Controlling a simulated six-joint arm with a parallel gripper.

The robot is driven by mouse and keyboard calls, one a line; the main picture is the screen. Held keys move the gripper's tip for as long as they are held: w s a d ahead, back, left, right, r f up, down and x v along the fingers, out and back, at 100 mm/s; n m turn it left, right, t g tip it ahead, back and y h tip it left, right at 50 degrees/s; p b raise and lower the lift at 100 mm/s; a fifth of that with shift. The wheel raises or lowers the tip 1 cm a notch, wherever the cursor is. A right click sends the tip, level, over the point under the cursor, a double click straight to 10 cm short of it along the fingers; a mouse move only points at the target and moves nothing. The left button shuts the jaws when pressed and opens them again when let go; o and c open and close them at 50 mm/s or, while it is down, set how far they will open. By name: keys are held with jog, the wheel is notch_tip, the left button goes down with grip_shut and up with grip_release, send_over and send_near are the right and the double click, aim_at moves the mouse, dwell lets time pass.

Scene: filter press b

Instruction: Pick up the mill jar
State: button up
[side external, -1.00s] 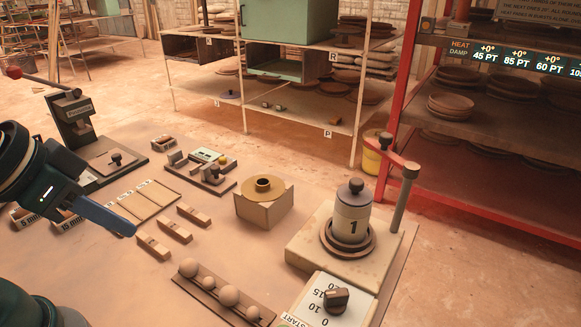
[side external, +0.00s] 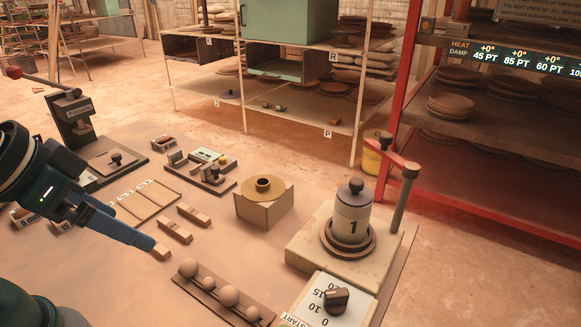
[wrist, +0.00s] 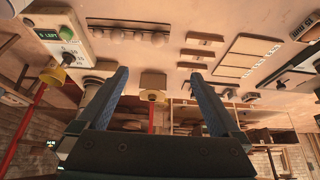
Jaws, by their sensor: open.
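The mill jar (side external: 351,219) is a cream cylinder marked 1 with a dark grey lid and knob. It stands upright in a round brown ring on a pale block at the right of the table. My gripper (side external: 150,243) is at the left of the side external view, well apart from the jar, over the small wooden blocks. In the wrist view my gripper (wrist: 159,74) shows two blue fingers spread wide with nothing between them. I cannot make out the jar for certain in the wrist view.
A box with a yellowish ring (side external: 264,205) and a rack of several balls (side external: 222,294) lie between gripper and jar.

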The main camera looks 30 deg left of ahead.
jog(key=w+d+r+m+t+h, duration=0.1)
jog(key=w+d+r+t+h, duration=0.1)
jog(key=w+d, duration=0.55)
jog(key=w+d+r+m+t+h, duration=0.1)
jog(key=w+d+r+t+h, duration=0.1)
jog(key=w+d, duration=0.55)
jog(key=n+t, duration=0.1)
jog(key=t, duration=0.1)
send_over(351, 199)
jog(key=s+a, duration=0.2)
jog(key=s, duration=0.1)
notch_tip(351, 199, down, 2)
jog(key=f+y, duration=0.1)
jog(key=w+d+f+t, duration=0.1)
jog(key=f, duration=0.1)
jog(key=w+d+f+y, duration=0.1)
jog(key=shift+w+f+n+y, duration=0.1)
jog(key=shift+f+n+y, duration=0.2)
jog(key=shift+f, duration=0.05)
jog(key=shift+w+f+t+y, duration=0.1)
jog(key=shift+f+t+y, duration=0.35)
jog(key=shift+f, duration=0.25)
jog(key=shift+x, duration=2.55)
jog(key=shift+a, duration=0.15)
jog(key=shift+r, duration=0.1)
grip_shut()
